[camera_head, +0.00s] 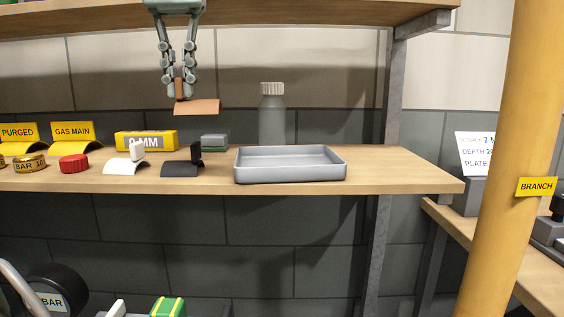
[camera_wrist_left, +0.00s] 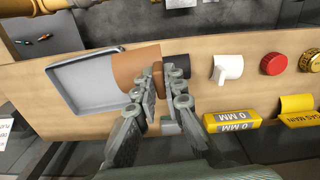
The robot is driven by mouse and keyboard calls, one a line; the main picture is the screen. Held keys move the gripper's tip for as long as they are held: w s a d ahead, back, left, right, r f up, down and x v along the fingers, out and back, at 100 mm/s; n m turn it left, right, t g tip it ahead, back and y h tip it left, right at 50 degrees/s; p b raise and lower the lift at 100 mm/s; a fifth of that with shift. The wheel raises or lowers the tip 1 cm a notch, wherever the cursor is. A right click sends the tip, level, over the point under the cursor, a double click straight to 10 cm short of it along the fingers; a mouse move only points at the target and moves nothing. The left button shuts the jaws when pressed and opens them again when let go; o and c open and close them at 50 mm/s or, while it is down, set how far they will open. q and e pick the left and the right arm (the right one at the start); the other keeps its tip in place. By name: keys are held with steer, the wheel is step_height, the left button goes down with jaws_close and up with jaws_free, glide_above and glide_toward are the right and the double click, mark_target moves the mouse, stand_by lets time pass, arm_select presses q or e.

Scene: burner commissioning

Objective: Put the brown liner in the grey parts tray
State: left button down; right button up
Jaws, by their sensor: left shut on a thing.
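The brown liner (camera_head: 198,107) is a curved brown sheet with a small upright tab. My left gripper (camera_head: 179,88) is shut on the tab and holds the liner in the air above the shelf, left of the tray. The left wrist view shows the liner (camera_wrist_left: 133,68) and the gripper (camera_wrist_left: 157,82) too. The grey parts tray (camera_head: 290,177) is a shallow, empty rectangular tray on the shelf. It also shows in the left wrist view (camera_wrist_left: 88,82), with the liner overlapping the view of its near side. My right gripper is not in view.
A black liner (camera_head: 182,169) and a white liner (camera_head: 124,166) lie left of the tray. A grey bottle (camera_head: 272,120) stands behind it, beside a grey-green block (camera_head: 214,141). A yellow 0 MM box (camera_head: 146,141) and red cap (camera_head: 74,164) are farther left. The shelf's right end is clear.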

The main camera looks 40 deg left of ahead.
arm_select(q)
steer(key=shift+w+a, duration=0.1)
steer(key=shift+w, duration=0.1)
steer(key=w+d+f, duration=0.2)
steer(key=w, duration=0.1)
steer(key=w+d+f, duration=0.2)
steer(key=w, duration=0.1)
steer(key=w+d+f, duration=0.2)
steer(key=w, duration=0.1)
steer(key=shift+w+d+f, duration=0.15)
steer(key=shift+d+f, duration=0.05)
steer(key=shift+f, duration=2.25)
steer(key=c, duration=1.6)
jaws_free()
steer(key=shift+r, duration=3.8)
